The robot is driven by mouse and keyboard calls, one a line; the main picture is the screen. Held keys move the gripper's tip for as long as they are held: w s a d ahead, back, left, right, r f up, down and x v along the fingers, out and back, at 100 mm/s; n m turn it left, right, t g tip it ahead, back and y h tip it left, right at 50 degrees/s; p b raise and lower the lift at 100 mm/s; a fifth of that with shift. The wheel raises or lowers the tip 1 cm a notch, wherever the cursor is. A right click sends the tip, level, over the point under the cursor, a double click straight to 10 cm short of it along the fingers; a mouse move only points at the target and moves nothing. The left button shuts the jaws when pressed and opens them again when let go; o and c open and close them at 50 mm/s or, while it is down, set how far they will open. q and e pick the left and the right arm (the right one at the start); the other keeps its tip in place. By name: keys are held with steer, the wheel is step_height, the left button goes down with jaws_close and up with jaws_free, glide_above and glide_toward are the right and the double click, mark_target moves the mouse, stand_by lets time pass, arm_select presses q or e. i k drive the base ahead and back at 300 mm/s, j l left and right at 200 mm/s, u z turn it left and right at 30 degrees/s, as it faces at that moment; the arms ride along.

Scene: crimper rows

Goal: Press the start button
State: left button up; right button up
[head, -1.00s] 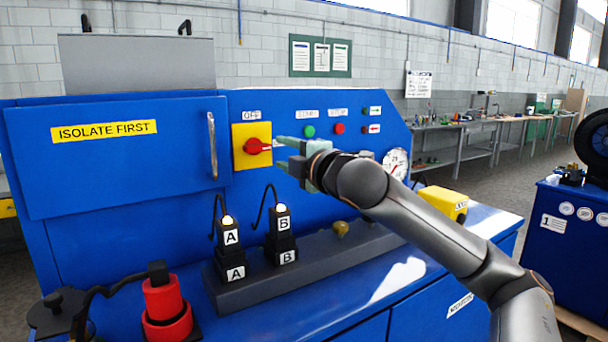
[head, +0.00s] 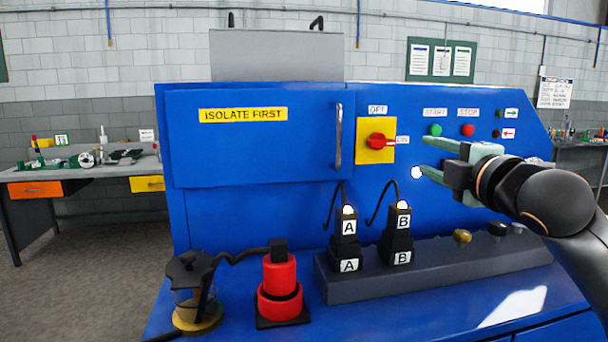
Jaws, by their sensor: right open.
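The green start button (head: 435,130) is on the sloping blue panel, under a START label (head: 435,112). The red stop button (head: 467,130) is to its right. My right gripper (head: 424,156) is open and empty, its pale green fingers pointing left in front of the panel. Its upper fingertip appears just below the start button; I cannot tell how far off the panel it is. The start button shows fully and nothing is seen touching it. My left gripper is not in view.
A red rotary switch (head: 378,141) on a yellow plate is left of the buttons, its handle towards ON. Below, black connectors A (head: 345,226) and B (head: 401,222) with lit tops stand on a grey rail (head: 440,262). A red plug (head: 280,275) stands at front left.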

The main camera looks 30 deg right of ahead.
mark_target(435, 130)
steer(key=k+j, duration=0.25)
steer(key=k, duration=0.2)
steer(key=k+j, duration=0.2)
steer(key=k, duration=0.3)
